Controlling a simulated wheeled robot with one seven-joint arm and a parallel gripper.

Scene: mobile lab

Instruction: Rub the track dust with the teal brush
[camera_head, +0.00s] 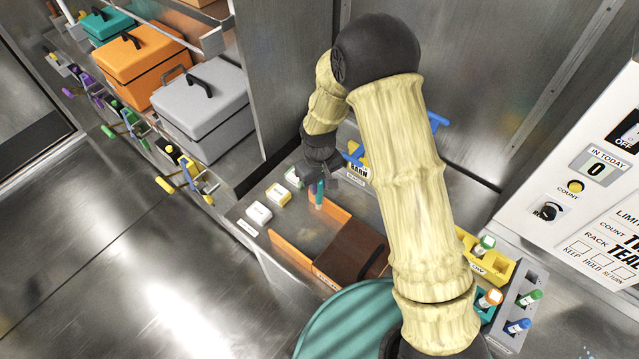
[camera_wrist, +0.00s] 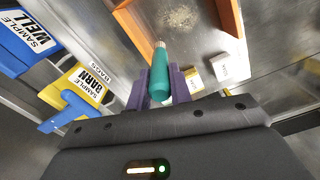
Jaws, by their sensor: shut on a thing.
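The teal brush (camera_wrist: 160,72) is gripped between the purple fingers of my gripper (camera_wrist: 158,82), with its metal collar pointing toward the track. In the head view the brush (camera_head: 319,195) hangs upright below my gripper (camera_head: 330,178), near the back end of the orange-walled track. The track dust (camera_wrist: 180,17) is a pale speckled patch on the metal floor between the orange walls, just beyond the brush tip in the wrist view. In the head view the dust is not clear.
A brown block (camera_head: 358,250) sits in the track's near end. Small white boxes (camera_head: 258,214) stand left of the track. Blue and yellow labelled sample holders (camera_wrist: 80,85) are close beside my gripper. Vial racks (camera_head: 515,300) and a control panel (camera_head: 590,150) are at right.

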